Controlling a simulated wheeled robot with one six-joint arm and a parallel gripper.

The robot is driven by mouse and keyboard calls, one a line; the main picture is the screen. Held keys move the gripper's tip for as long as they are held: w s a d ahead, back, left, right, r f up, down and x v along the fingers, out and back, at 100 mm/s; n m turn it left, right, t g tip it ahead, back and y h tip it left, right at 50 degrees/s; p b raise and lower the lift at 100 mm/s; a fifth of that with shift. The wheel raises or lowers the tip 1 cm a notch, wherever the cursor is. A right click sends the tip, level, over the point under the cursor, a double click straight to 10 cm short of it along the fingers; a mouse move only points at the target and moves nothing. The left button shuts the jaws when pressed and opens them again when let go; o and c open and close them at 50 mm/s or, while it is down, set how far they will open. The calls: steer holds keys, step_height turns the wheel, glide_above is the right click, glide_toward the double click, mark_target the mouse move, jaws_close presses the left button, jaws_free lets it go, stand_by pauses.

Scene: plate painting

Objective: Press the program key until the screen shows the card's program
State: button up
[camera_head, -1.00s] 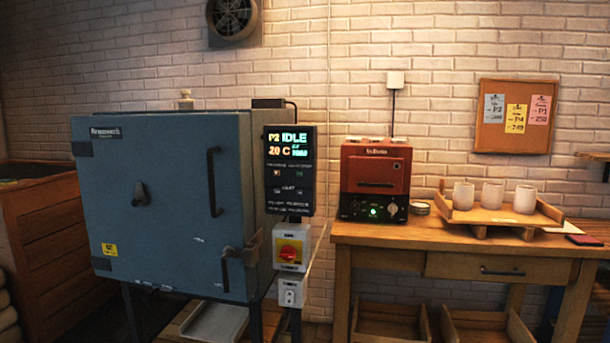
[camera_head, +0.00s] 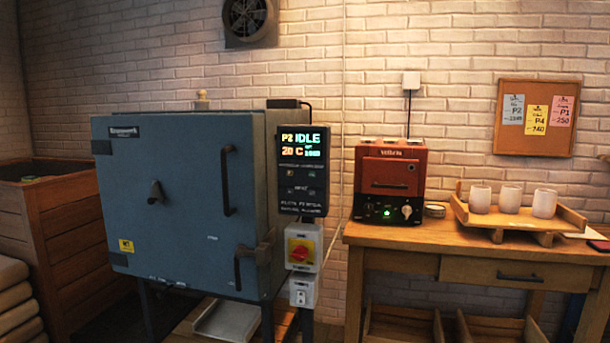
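The blue kiln (camera_head: 185,205) stands at the left with its door shut. Its black control panel (camera_head: 302,172) is on the kiln's right side. The lit screen (camera_head: 302,145) reads P2 IDLE and 20 C, with a smaller number at the right. Small keys (camera_head: 303,182) sit below the screen; their labels are too blurred to read. Three cards are pinned on the cork board (camera_head: 508,145): a white card (camera_head: 513,109) with P2, a yellow card (camera_head: 537,119) with P4, and a pink card (camera_head: 562,111) with P1. My gripper is not in view.
A red switch on a yellow plate (camera_head: 301,250) is below the panel. A small red oven (camera_head: 390,180) and a wooden tray (camera_head: 462,212) with three white cups (camera_head: 511,198) stand on the wooden table (camera_head: 395,240). Wooden crates are under it.

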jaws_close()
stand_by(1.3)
